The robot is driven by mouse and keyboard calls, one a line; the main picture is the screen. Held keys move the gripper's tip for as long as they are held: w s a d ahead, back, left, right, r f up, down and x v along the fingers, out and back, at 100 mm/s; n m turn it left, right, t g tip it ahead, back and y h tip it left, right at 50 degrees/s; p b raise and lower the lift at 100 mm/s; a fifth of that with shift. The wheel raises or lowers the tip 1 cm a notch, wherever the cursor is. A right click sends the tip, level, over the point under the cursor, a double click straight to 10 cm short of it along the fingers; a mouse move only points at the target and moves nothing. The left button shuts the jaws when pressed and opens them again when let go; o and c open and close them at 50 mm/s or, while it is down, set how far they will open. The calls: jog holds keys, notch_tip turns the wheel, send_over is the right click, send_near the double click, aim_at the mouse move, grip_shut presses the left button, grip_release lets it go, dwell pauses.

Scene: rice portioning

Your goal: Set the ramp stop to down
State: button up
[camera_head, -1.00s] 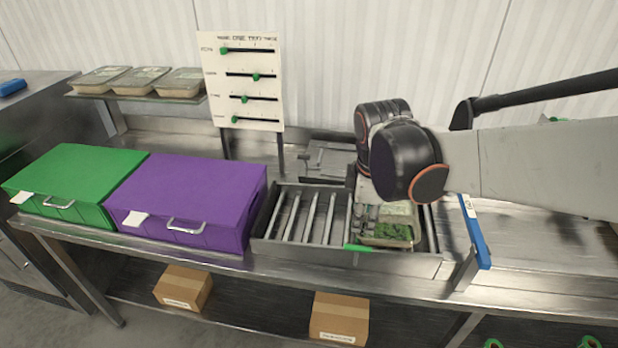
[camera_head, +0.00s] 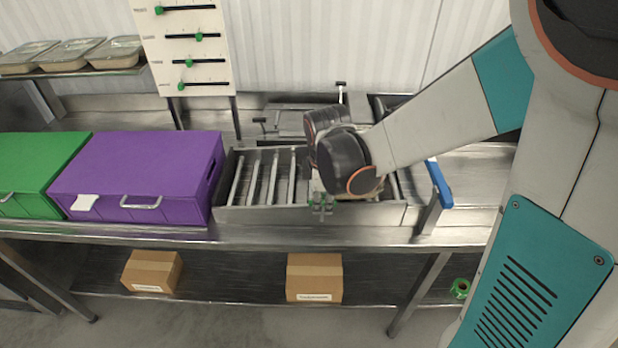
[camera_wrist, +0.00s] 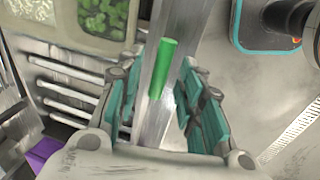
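The ramp stop's green handle (camera_wrist: 162,68) shows in the wrist view as a short green bar over a metal rail. My gripper (camera_wrist: 160,112) is open, with its teal-padded fingers on either side of the handle's line. Gaps show between the handle and both fingers; I cannot tell how deep it sits between them. In the head view my gripper (camera_head: 322,205) points down at the front edge of the roller ramp (camera_head: 262,215). There the gripper and wrist largely hide the handle, so the stop's setting is hard to tell.
A food tray with green contents (camera_wrist: 103,17) lies on the ramp beside my gripper. A purple box (camera_head: 150,175) and a green box (camera_head: 35,170) stand left. A slider panel (camera_head: 190,50) stands behind. A blue-edged piece (camera_head: 439,185) is at the right.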

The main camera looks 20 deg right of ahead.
jog(key=shift+f, duration=0.1)
jog(key=shift+c, duration=0.4)
grip_shut()
jog(key=shift+f+b, duration=1.05)
jog(key=shift+f, duration=0.3)
jog(key=shift+s, duration=0.1)
jog(key=shift+o, duration=0.4)
grip_release()
jog(key=shift+r, duration=0.1)
notch_tip(320, 180, up, 12)
jog(key=s, duration=0.2)
jog(key=shift+s+a+f, duration=0.15)
jog(key=shift+a+f, duration=0.05)
jog(key=shift+a, duration=0.15)
